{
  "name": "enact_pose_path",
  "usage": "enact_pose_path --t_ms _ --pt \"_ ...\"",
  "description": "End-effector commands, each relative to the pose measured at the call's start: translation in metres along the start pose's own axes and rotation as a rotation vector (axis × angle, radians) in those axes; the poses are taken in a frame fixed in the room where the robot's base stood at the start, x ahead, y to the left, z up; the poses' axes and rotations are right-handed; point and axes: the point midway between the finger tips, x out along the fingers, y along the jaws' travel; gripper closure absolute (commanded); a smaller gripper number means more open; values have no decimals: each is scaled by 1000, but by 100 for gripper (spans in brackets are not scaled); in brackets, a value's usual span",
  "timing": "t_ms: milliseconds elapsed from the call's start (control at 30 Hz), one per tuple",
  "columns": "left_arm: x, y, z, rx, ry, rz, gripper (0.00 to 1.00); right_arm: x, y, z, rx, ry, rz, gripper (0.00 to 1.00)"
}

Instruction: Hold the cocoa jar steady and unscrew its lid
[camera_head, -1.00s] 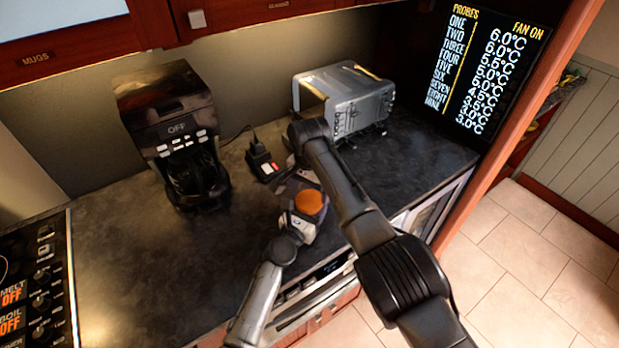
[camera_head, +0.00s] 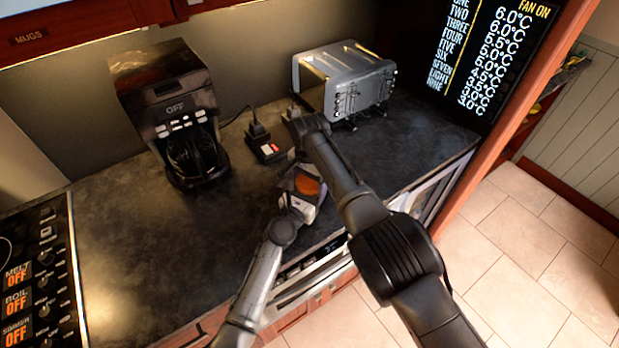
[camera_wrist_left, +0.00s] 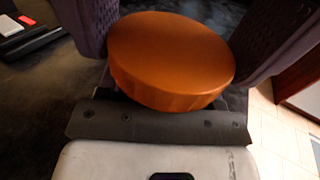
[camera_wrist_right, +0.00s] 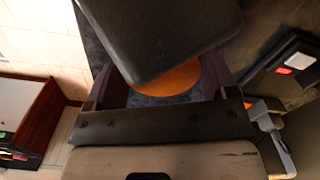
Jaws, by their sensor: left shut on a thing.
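The cocoa jar's orange lid (camera_head: 307,187) shows near the counter's front edge in the head view. It is large in the left wrist view (camera_wrist_left: 172,55), between the fingers of my left gripper (camera_wrist_left: 178,40), which is shut on the jar below the lid. The jar's body is hidden there. My right gripper (camera_wrist_right: 165,85) has its fingers apart, one on each side of the lid (camera_wrist_right: 168,82) in the right wrist view. I cannot tell whether they touch it. A dark block covers part of the lid there.
A coffee maker (camera_head: 180,120) stands at the back left. A toaster (camera_head: 343,82) stands at the back right. A small black device with a red light (camera_head: 268,150) lies behind the jar. The counter's left middle (camera_head: 130,225) is clear.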

Motion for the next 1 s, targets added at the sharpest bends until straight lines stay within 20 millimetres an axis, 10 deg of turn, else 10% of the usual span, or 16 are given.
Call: enact_pose_path --t_ms 467,1000 --pt "0 1 0 0 0 1 100 0 0 0 -26 -1 1 56" --pt "0 2 0 0 0 3 100 0 1 -1 -1023 -3 0 56"
